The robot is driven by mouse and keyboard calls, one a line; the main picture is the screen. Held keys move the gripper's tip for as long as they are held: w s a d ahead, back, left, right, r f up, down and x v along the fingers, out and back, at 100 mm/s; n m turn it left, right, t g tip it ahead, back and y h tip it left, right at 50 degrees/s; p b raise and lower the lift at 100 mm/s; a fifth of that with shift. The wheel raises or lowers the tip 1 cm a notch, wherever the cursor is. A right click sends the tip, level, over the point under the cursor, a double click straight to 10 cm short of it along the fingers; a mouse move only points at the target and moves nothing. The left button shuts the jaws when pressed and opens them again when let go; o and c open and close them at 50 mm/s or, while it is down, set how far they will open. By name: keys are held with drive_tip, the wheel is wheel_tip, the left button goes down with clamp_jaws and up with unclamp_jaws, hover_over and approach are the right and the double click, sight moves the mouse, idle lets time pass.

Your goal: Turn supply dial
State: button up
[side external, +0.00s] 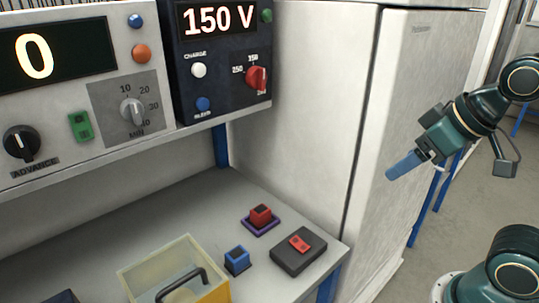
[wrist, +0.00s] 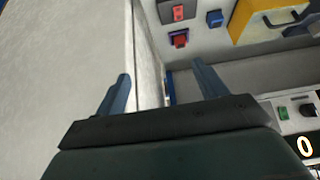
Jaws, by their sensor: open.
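A red dial (side external: 257,78) is on the front of a dark supply unit (side external: 222,55) whose display reads 150 V. Numbers are printed around the dial, and its exact pointer setting is too small to read surely. My gripper (side external: 391,172) is at the right in the side external view, in front of the tall cabinet and well apart from the dial. In the wrist view my gripper (wrist: 161,71) shows two blue fingers spread apart with nothing between them. The red dial is not visible in the wrist view.
The tall pale cabinet (side external: 410,110) stands right of the supply unit. A pale panel (side external: 65,150) at left has other dials and a 0 display. The shelf below holds a clear-and-yellow bin (side external: 165,265), a blue block (side external: 237,260), a red block (side external: 261,215) and a dark box (side external: 290,258).

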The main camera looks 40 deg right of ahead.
drive_tip(key=w+r+t, duration=0.2)
drive_tip(key=w+t, duration=0.3)
drive_tip(key=w, duration=0.9)
drive_tip(key=n+t, duration=0.2)
drive_tip(key=t, duration=0.4)
approach(264, 80)
drive_tip(key=shift+s+f, duration=0.1)
drive_tip(key=shift+s, duration=1.9)
drive_tip(key=shift+w, duration=0.1)
drive_tip(key=shift+w, duration=6.8)
drive_tip(key=c, duration=1)
